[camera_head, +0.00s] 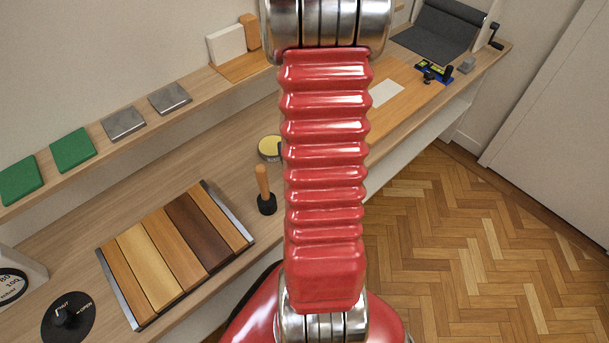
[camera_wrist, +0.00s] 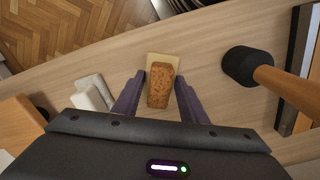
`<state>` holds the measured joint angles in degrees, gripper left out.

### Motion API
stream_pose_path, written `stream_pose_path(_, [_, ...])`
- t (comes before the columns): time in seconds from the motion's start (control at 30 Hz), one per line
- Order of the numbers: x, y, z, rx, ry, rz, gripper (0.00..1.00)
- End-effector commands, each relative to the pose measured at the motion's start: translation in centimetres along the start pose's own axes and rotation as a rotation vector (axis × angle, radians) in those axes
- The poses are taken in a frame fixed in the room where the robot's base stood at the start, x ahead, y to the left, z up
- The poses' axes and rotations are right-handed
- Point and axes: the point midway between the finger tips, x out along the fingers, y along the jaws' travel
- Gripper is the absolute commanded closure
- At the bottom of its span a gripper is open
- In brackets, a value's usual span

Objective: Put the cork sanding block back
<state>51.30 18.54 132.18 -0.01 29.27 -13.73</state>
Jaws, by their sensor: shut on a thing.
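In the wrist view the cork sanding block (camera_wrist: 159,86) is a speckled brown block between the two purple fingers of my gripper (camera_wrist: 160,77). The gripper is shut on it. A pale yellow flat piece (camera_wrist: 163,60) shows beyond and beneath the block's far end. I cannot tell whether the block touches it or hangs above it. In the head view my red arm stands in front, and the gripper and the cork block are hidden.
A mallet with a black head (camera_wrist: 246,66) is right of the block; it also stands on the bench in the head view (camera_head: 266,203). White pieces (camera_wrist: 93,92) lie left. A striped wooden board (camera_head: 175,250) and a black dial (camera_head: 68,316) are at front left. A shelf holds green squares (camera_head: 73,149).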

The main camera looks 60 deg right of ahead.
Motion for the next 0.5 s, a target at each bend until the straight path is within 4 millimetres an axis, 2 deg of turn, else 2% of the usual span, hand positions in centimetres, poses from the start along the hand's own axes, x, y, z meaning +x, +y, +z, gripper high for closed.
stream_pose_path(0.13, [0.22, 0.00, 0.00, 0.000, 0.000, 0.000, 0.84])
stream_pose_path(0.17, [0.19, 0.00, -0.01, 0.000, 0.000, 0.000, 0.59])
stream_pose_path(0.43, [0.19, 0.00, 0.00, 0.000, 0.000, 0.000, 0.41])
stream_pose_path(0.5, [0.19, 0.00, 0.00, 0.000, 0.000, 0.000, 0.40])
